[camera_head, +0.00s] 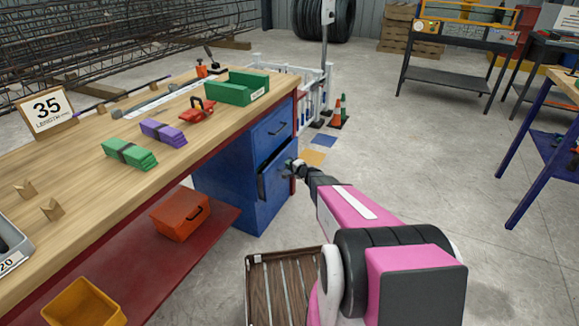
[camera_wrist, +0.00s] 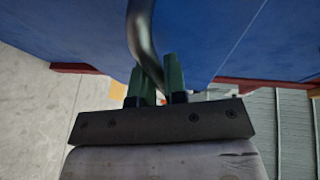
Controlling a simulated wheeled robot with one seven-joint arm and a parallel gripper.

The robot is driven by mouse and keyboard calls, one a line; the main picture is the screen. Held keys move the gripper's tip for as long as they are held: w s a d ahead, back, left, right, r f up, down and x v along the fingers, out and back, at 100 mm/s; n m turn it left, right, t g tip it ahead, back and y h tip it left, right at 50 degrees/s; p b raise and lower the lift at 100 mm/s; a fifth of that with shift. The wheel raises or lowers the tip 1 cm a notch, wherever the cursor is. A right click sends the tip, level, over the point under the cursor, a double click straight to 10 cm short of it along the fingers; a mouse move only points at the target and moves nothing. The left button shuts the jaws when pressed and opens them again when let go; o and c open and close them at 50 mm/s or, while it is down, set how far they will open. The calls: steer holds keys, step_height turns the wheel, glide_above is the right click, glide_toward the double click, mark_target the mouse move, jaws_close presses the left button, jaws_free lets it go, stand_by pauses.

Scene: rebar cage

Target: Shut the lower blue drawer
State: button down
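The blue cabinet (camera_head: 226,183) stands under the right end of the workbench. Its lower blue drawer (camera_head: 275,178) is partly pulled out, with a dark gap at its edge. My gripper (camera_head: 292,165) is at the front of this drawer. In the wrist view, the green fingers of my gripper (camera_wrist: 158,82) stand close together on both sides of the dark curved handle (camera_wrist: 143,35), which fills the narrow gap between them. The blue drawer front (camera_wrist: 215,35) fills the top of the wrist view. The upper drawer (camera_head: 272,128) looks closed.
The wooden workbench (camera_head: 85,195) carries a green bin (camera_head: 237,88), a red clamp (camera_head: 197,110) and colored bundles. A wooden crate (camera_head: 280,290) stands beside my arm. Open floor lies to the right.

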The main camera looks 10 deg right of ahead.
steer(key=shift+w+a, duration=0.7)
steer(key=shift+a, duration=0.25)
steer(key=shift+w+a, duration=0.7)
steer(key=shift+a, duration=0.2)
steer(key=c, duration=1.2)
jaws_free()
steer(key=shift+a, duration=0.1)
glide_toward(282, 162)
steer(key=shift+w+d+f, duration=0.3)
steer(key=shift+w+f, duration=0.3)
steer(key=shift+f, duration=0.1)
